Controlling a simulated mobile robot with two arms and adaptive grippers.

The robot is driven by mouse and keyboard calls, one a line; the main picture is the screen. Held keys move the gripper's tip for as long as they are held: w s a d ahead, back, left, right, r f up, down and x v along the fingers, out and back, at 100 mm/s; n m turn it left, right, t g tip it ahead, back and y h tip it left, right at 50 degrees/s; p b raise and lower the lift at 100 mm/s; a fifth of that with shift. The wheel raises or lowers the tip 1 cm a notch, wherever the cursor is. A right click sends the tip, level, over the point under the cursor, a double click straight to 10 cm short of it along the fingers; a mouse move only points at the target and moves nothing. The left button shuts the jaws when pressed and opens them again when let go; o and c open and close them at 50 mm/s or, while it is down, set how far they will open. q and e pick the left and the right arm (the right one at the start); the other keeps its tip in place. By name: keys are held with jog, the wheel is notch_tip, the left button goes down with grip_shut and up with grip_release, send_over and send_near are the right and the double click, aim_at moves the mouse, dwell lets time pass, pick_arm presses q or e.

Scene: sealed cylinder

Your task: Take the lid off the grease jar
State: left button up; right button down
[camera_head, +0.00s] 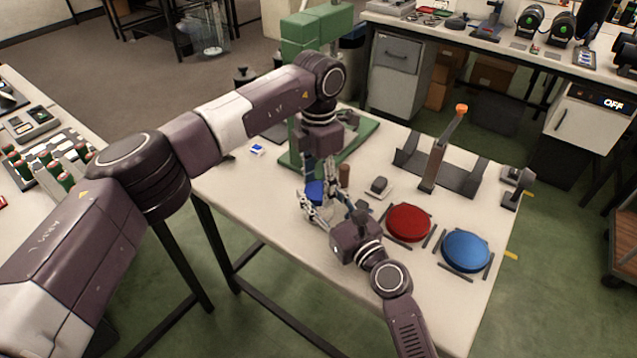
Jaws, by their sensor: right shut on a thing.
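A small blue object (315,190), likely the grease jar or its lid, is at the front left of the white table, below the green machine. It is mostly hidden by both grippers, so I cannot tell lid from jar. My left gripper (310,180) points down at it from above; whether its fingers touch it or are closed is unclear. My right gripper (316,208) comes in from the lower right and is shut on the blue object.
A red disc (408,222) and a blue disc (466,250) lie right of my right gripper. A green machine (310,50) stands behind the grippers. A brown cylinder (343,176), a small dark block (379,186) and a dark stand (440,165) are nearby.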

pick_arm(q)
jog(key=c, duration=0.8)
jog(key=shift+o, duration=0.5)
jog(key=shift+n, duration=1.7)
pick_arm(e)
jog(key=shift+d, duration=0.1)
pick_arm(q)
jog(key=o, duration=1.3)
jog(key=shift+r, duration=2.3)
pick_arm(e)
jog(key=c, duration=1)
grip_release()
